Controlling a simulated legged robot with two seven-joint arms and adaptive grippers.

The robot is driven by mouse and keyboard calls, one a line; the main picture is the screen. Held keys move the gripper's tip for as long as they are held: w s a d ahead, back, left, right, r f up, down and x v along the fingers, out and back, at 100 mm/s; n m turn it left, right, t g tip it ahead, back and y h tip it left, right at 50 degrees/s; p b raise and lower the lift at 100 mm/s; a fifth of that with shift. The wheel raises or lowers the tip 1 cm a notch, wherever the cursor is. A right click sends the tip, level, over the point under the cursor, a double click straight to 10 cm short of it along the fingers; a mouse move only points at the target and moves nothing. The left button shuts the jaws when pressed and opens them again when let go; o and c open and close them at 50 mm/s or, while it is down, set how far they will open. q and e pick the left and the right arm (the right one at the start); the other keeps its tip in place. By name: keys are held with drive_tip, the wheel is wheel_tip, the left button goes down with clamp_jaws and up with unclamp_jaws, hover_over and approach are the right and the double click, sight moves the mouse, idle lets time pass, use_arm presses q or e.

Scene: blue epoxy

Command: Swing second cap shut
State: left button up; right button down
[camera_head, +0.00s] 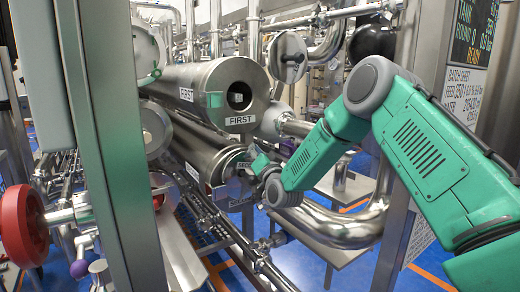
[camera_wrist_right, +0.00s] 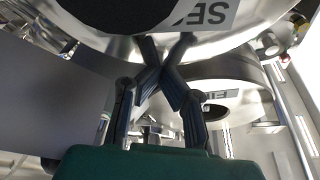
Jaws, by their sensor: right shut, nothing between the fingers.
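The second vessel (camera_head: 205,150) is a horizontal steel cylinder low in the middle of the head view. Its front end (camera_head: 231,187) bears a SECOND label, partly hidden by my right gripper (camera_head: 256,166). In the right wrist view a shiny round metal part (camera_wrist_right: 110,45) with a dark middle and a label starting "SE" (camera_wrist_right: 210,14) fills the top. My right gripper (camera_wrist_right: 161,74) is shut and empty, its fingertips close to that part's edge; I cannot tell if they touch. How far the cap is swung is not clear. My left gripper is out of view.
The first vessel (camera_head: 200,85) lies just above, its round end facing forward with a dark centre and a FIRST label (camera_head: 240,120). A thick bent steel pipe (camera_head: 345,232) runs right of my gripper. A red wheel (camera_head: 20,226) and green post (camera_head: 100,140) stand at left.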

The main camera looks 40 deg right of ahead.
sight(248, 158)
drive_tip(key=shift+w+a+f+n+t+y+b, duration=0.1)
drive_tip(key=shift+a+f+n+t+y+b, duration=0.3)
drive_tip(key=shift+f+n, duration=0.45)
drive_tip(key=shift+a+f+n+t+y+b, duration=0.1)
drive_tip(key=shift+a+f+n+y+b, duration=0.2)
drive_tip(key=shift+a+f+n+y, duration=0.55)
drive_tip(key=shift+d+r+h, duration=0.15)
drive_tip(key=shift+r+h, duration=0.1)
drive_tip(key=shift+h, duration=0.1)
drive_tip(key=shift+d+f, duration=0.1)
